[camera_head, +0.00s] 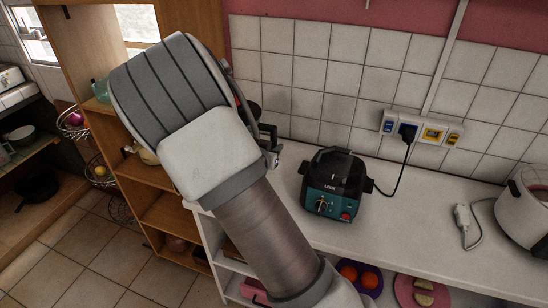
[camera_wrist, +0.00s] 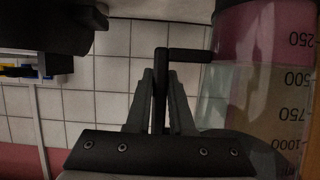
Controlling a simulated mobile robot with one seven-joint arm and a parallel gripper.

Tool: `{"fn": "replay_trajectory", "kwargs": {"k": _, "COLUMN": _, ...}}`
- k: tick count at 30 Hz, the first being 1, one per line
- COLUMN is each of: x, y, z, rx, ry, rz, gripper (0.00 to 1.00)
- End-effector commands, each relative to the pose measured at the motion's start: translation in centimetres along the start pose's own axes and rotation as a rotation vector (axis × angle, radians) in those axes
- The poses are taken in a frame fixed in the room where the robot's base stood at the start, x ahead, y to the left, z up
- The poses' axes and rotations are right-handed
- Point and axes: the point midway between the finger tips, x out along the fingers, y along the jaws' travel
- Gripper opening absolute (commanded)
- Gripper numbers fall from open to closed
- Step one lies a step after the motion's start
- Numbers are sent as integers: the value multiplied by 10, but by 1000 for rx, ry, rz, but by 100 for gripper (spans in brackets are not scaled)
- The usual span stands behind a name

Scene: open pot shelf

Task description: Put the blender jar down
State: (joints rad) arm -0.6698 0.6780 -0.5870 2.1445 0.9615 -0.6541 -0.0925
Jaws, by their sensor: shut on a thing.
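The blender jar (camera_wrist: 240,75) is a clear vessel with measure marks and pink contents, at the right of the wrist view. That view is turned upside down, and the jar looks about upright. My gripper (camera_wrist: 160,88) is shut on the jar's dark handle (camera_wrist: 187,55). In the head view my arm hides the jar almost wholly, and only the edge of my gripper (camera_head: 268,140) shows. The black and teal blender base (camera_head: 334,188) stands on the white counter to the right of my gripper. It is probably the dark shape in the wrist view (camera_wrist: 45,25).
The white counter (camera_head: 420,225) is clear between the blender base and a white cooker (camera_head: 525,205), except for a loose plug (camera_head: 464,218). The base's cord runs to wall sockets (camera_head: 420,130). A wooden shelf (camera_head: 165,212) stands left. Plates with food sit below the counter.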

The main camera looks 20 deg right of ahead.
Motion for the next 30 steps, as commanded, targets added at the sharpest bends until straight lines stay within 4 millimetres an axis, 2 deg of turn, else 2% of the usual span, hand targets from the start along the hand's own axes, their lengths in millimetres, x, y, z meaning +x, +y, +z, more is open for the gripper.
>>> {"fn": "replay_trajectory", "kwargs": {"k": 6, "x": 12, "y": 1, "z": 27, "rx": 1, "ry": 3, "rz": 2, "gripper": 0}}
{"fn": "replay_trajectory", "kwargs": {"k": 16, "x": 13, "y": 1, "z": 31, "rx": 2, "ry": 4, "rz": 0, "gripper": 0}}
{"fn": "replay_trajectory", "kwargs": {"k": 17, "x": 13, "y": 2, "z": 33, "rx": -2, "ry": -1, "rz": 1, "gripper": 26}}
{"fn": "replay_trajectory", "kwargs": {"k": 21, "x": 13, "y": 2, "z": 33, "rx": -2, "ry": -1, "rz": 0, "gripper": 50}}
{"fn": "replay_trajectory", "kwargs": {"k": 30, "x": 12, "y": 1, "z": 32, "rx": -2, "ry": -1, "rz": 0, "gripper": 50}}
